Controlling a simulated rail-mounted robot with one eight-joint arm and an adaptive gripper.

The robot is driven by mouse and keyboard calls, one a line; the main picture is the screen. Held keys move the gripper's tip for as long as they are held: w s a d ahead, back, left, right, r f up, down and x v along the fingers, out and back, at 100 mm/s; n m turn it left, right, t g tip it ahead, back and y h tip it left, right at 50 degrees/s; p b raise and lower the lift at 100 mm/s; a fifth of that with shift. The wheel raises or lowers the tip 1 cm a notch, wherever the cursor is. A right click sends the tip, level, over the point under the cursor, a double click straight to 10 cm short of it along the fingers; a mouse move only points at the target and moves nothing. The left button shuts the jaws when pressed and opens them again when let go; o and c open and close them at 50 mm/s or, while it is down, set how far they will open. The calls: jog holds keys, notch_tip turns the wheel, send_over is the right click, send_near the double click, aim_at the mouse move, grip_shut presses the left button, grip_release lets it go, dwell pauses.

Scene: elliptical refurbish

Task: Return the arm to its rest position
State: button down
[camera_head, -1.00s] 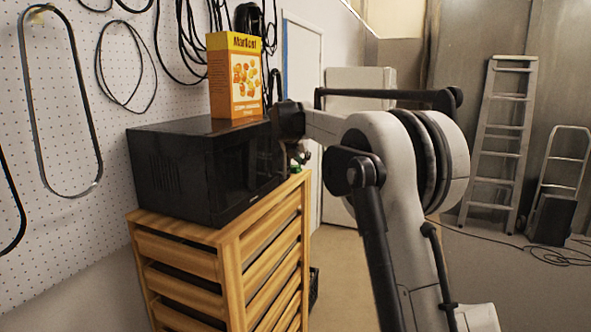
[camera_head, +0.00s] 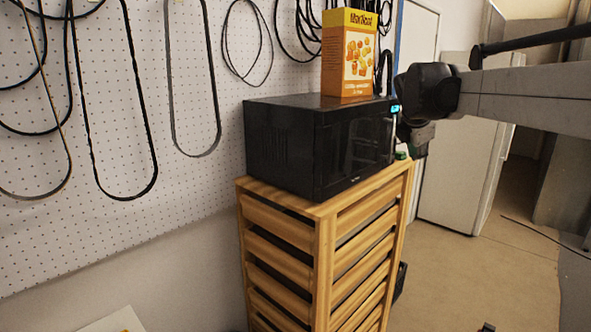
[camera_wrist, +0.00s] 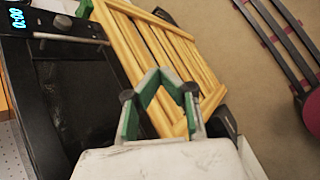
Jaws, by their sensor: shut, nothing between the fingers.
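My arm (camera_head: 530,95) comes in from the right in the head view. Its dark wrist (camera_head: 430,92) is beside the right front of the black microwave (camera_head: 285,150). My gripper (camera_wrist: 157,85) shows in the wrist view with green-padded fingers, shut and empty. In that view it is in front of the wooden slatted stand (camera_wrist: 165,45), with the microwave front (camera_wrist: 75,110) to its left. I cannot tell whether the fingers touch anything. The gripper is mostly hidden in the head view.
The microwave sits on the wooden stand (camera_head: 322,255), with an orange and yellow box (camera_head: 349,60) on top. A pegboard wall (camera_head: 190,190) with hanging black loops is at the left. A white cabinet (camera_head: 462,170) stands behind.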

jog(key=s+a+f+m+y+b, duration=0.1)
jog(key=s+a+f+m, duration=0.3)
jog(key=s, duration=0.9)
jog(key=s+a+f+m+y+b, duration=0.1)
jog(key=s+a+f+m, duration=0.3)
jog(key=s+f+m, duration=0.5)
jog(key=s+a+f+m+y+b, duration=0.2)
jog(key=s+a+f+m, duration=0.2)
jog(key=s, duration=1.4)
notch_tip(320, 180, down, 7)
jog(key=m, duration=0.3)
jog(key=shift+m, duration=0.3)
jog(key=shift+r, duration=0.1)
